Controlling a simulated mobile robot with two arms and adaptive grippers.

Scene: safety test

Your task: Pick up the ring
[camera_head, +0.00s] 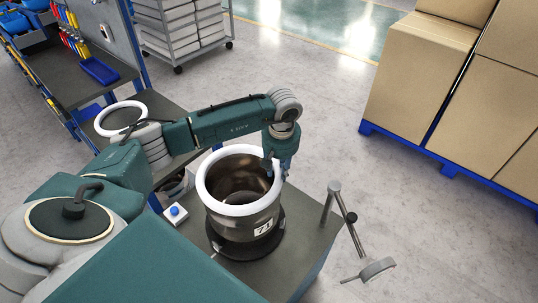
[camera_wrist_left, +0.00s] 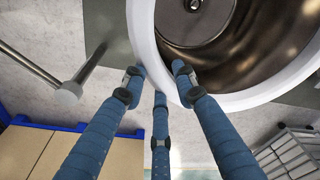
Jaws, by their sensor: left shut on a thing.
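The ring (camera_head: 203,188) is thick, white and round. It sits at the top of an open metal drum (camera_head: 238,221) with a "71" label, and looks level on its rim; I cannot tell whether it is lifted at all. My left gripper (camera_head: 276,171) comes down on the ring's right side and is shut on it. In the left wrist view the white ring (camera_wrist_left: 143,32) passes between the blue fingers (camera_wrist_left: 156,80), with the drum's shiny inside (camera_wrist_left: 255,50) beyond. The fingertips partly hide the ring's edge. My right gripper is not in view.
The drum stands on a dark grey stand (camera_head: 312,233). A metal post with a side arm (camera_head: 330,203) rises at its right, and a blue button box (camera_head: 174,212) sits left. Boxes on a blue pallet (camera_head: 430,80) stand far right. The floor between is clear.

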